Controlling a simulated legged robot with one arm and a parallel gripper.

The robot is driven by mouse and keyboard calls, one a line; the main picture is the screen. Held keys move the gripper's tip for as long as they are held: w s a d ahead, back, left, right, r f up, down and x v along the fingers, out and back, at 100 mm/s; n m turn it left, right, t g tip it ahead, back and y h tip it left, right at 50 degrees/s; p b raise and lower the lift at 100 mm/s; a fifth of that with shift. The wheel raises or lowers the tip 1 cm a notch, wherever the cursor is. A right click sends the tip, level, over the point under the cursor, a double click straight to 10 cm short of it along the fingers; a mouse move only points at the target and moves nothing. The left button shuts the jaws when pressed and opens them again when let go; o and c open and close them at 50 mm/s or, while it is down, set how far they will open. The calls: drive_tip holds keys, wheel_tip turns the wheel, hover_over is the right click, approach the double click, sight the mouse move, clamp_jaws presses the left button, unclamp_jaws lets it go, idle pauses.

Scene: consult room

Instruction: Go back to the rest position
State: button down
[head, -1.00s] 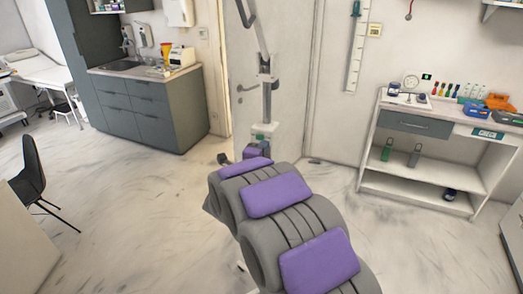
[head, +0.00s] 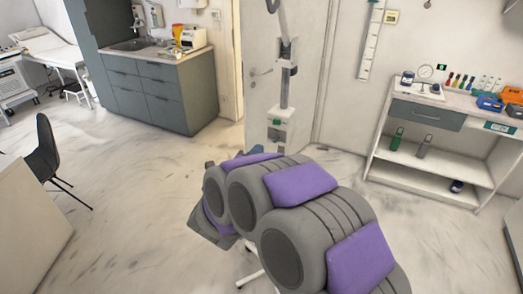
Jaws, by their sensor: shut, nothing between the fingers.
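The task names no object.
A white shelf unit (head: 425,181) with small items stands on the right. A grey sink cabinet (head: 160,95) stands at the back left. A black chair (head: 45,155) and a pale desk (head: 30,225) are on the left. Floor (head: 125,190) between is clear.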

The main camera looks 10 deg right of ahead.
drive_tip(key=s+a+f+n+g+y, duration=0.2)
drive_tip(key=s+a+n+g+y, duration=0.4)
drive_tip(key=s+a+n+y, duration=0.7)
drive_tip(key=s+d+f+n+g+h, duration=0.1)
drive_tip(key=s+d+n+g, duration=0.2)
drive_tip(key=s+d, duration=0.3)
drive_tip(key=s+d+f+n+g+h, duration=0.1)
drive_tip(key=s+d+n+g, duration=0.3)
drive_tip(key=s, duration=1)
drive_tip(key=s+d+f+n+g+h, duration=0.1)
drive_tip(key=s+d+n+g, duration=0.3)
drive_tip(key=s+d, duration=0.4)
drive_tip(key=s, duration=0.3)
drive_tip(key=shift+f+h, duration=0.3)
drive_tip(key=shift+h, duration=0.1)
drive_tip(key=shift+a, duration=0.2)
